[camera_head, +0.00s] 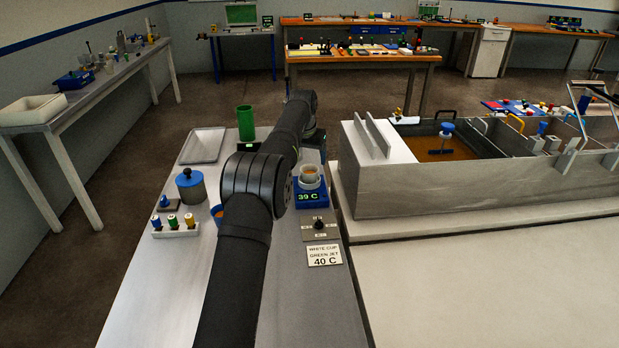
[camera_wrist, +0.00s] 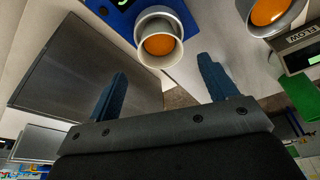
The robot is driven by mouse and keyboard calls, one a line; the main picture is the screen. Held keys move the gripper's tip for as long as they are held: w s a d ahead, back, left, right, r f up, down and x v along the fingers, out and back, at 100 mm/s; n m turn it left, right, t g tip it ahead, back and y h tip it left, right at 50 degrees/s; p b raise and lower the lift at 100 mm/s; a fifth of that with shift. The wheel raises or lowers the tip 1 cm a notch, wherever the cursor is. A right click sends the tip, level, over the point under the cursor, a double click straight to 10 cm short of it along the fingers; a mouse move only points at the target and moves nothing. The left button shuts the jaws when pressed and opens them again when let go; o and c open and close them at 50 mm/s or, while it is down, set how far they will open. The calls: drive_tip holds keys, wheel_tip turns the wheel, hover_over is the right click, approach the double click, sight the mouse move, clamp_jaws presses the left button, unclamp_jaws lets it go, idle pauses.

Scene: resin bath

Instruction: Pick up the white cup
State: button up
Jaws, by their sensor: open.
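A white cup (camera_head: 310,174) with orange liquid stands on a blue heater (camera_head: 309,196) reading 39 C. In the wrist view the cup (camera_wrist: 158,38) shows at top centre, with the blue heater (camera_wrist: 121,18) beyond it. My gripper (camera_wrist: 162,66) is open and empty. Its two blue fingers point towards the cup, which lies in line with the gap between them. I cannot tell how far off it is. In the head view my arm hides the gripper's jaws.
A green cylinder (camera_head: 246,122), grey tray (camera_head: 203,145), lidded pot (camera_head: 190,187) and jet rack (camera_head: 176,229) share the bench. A card (camera_head: 324,256) reads "white cup, green jet, 40 C". The resin bath (camera_head: 440,185) stands right.

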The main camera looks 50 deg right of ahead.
sight(310, 169)
drive_tip(key=shift+x, duration=3.4)
drive_tip(key=c, duration=1.1)
drive_tip(key=shift+r, duration=0.1)
drive_tip(key=shift+c, duration=0.2)
